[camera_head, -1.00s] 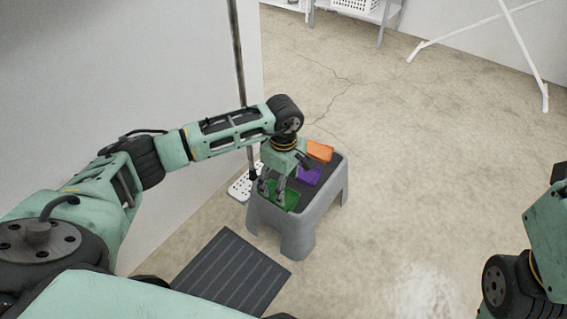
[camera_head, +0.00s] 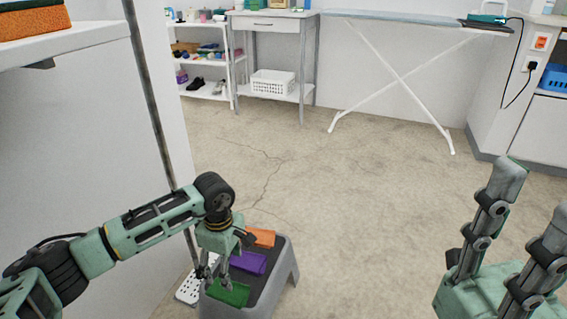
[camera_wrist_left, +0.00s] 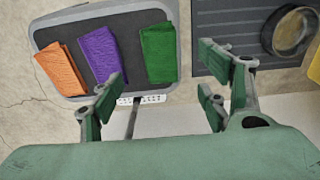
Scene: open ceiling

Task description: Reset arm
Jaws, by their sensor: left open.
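My left gripper (camera_head: 215,284) is over the green end of a grey step stool (camera_head: 286,275), with its fingers pointing down. In the left wrist view its fingers (camera_wrist_left: 160,92) are spread with nothing between them. A folded green cloth (camera_wrist_left: 158,52) lies on the dark stool top just beyond the fingers. A purple cloth (camera_wrist_left: 102,54) and an orange cloth (camera_wrist_left: 61,69) lie beside it in a row. My right gripper (camera_head: 530,205) is at the lower right of the head view, fingers up, apart and empty.
A white wall panel and a dark pole (camera_head: 150,95) stand close to my left arm. An ironing board (camera_head: 400,18), a table (camera_head: 272,22) and shelves are at the back. The middle floor is clear.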

